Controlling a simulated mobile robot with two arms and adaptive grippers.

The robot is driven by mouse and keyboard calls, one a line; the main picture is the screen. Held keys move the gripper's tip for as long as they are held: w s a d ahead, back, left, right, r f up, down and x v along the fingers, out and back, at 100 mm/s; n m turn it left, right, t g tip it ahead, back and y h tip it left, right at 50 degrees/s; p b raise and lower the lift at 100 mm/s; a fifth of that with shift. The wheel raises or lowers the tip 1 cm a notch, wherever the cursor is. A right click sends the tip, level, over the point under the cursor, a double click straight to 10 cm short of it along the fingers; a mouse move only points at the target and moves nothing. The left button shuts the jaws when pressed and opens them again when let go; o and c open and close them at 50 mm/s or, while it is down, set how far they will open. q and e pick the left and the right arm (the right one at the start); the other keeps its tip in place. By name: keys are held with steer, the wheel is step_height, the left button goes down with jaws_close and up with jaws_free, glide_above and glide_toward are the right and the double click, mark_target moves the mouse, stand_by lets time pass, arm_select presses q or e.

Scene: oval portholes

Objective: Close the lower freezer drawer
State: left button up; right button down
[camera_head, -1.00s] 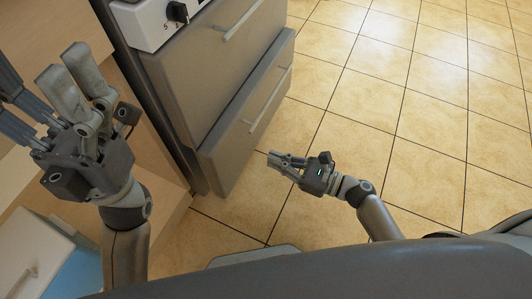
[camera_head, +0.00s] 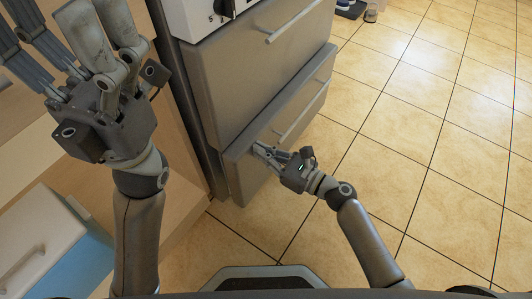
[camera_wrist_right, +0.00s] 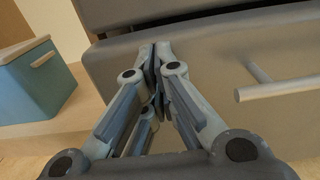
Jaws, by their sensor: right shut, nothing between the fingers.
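The lower freezer drawer (camera_head: 285,133) is a grey front with a bar handle (camera_head: 301,112). It sticks out past the drawer above, so its top ledge shows. My right gripper (camera_head: 258,149) is shut and empty, with its fingertips at the near part of the lower drawer's front. In the right wrist view the shut fingertips (camera_wrist_right: 157,46) lie against or just before the drawer front (camera_wrist_right: 225,65), left of the handle (camera_wrist_right: 280,89). I cannot tell if they touch. My left gripper (camera_head: 62,35) is raised at the left, its fingers apart and empty.
A closed upper drawer (camera_head: 262,65) with its own handle and a white panel with a dial (camera_head: 224,8) are above. A blue box with a white lid (camera_head: 40,250) stands at lower left. Tiled floor (camera_head: 420,140) is clear at the right.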

mark_target(249, 144)
steer(key=x, duration=0.4)
steer(key=shift+w+a, duration=0.1)
steer(key=shift+a, duration=0.1)
steer(key=shift+r, duration=0.15)
